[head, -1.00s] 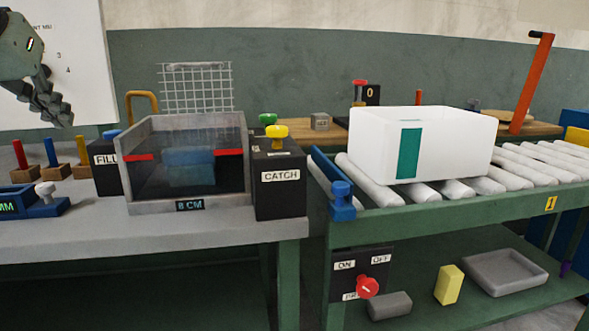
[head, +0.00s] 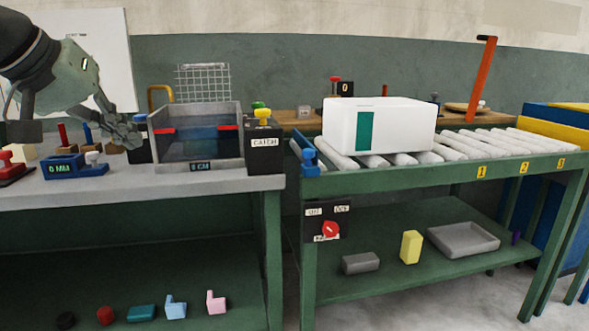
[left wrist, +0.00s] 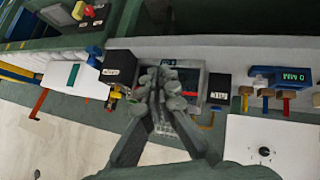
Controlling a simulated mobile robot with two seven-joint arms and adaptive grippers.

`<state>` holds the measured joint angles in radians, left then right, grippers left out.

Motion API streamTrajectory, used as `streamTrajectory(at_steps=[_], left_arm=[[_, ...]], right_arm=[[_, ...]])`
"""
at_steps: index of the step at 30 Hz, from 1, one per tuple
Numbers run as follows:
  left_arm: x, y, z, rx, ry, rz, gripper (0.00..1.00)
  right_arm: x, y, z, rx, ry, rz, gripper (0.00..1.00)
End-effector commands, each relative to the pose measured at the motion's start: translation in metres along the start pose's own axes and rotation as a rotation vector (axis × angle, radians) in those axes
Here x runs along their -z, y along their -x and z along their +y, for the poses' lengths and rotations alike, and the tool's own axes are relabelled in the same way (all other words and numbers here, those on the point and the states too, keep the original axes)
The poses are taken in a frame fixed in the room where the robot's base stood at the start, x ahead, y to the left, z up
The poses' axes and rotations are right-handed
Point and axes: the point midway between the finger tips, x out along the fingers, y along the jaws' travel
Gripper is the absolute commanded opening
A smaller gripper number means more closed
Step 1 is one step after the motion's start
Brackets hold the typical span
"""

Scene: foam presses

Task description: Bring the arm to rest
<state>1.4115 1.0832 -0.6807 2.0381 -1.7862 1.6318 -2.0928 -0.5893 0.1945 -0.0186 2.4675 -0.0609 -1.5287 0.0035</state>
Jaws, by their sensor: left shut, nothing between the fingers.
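My left arm comes in at the upper left of the head view. My left gripper (head: 125,134) is shut and empty, beside the left side of the grey press box with red marks (head: 215,165) and over the back of the grey bench (head: 150,185). I cannot tell from the picture whether it touches anything. In the left wrist view, the gripper's fingers (left wrist: 160,85) are together in front of the press box (left wrist: 192,82), partly covering it. My right gripper is in neither view.
A black CATCH box (head: 265,145) with a yellow knob stands right of the press box. A blue gauge reading 0 MM (head: 75,167) is to the left. A white box with a green stripe (head: 400,125) sits on the roller conveyor (head: 465,145). Several small parts lie on the lower shelf.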

Motion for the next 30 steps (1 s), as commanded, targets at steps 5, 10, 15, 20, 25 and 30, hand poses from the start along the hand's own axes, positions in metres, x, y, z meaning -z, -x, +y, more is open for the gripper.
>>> streamTrajectory(at_steps=[5,10,15,20,25,30], left_arm=[[-0.053,-0.042,0.096,-0.376,0.266,-0.23,0.0],[-0.089,-0.034,0.197,-0.832,0.873,-0.664,0.0],[-0.051,-0.028,0.207,-1.142,1.708,-1.155,0.0],[-0.017,-0.09,0.124,1.203,-2.382,1.402,0.0],[-0.047,-0.169,0.025,0.832,-1.961,0.976,0.0],[-0.123,-0.233,-0.061,0.611,-1.59,0.614,0.0]], right_arm=[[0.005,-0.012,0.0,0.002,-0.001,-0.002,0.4],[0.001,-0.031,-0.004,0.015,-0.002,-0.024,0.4],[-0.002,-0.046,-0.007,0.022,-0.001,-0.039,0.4],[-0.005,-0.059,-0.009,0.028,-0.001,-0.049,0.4],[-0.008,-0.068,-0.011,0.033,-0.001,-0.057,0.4],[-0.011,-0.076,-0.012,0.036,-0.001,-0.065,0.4]])
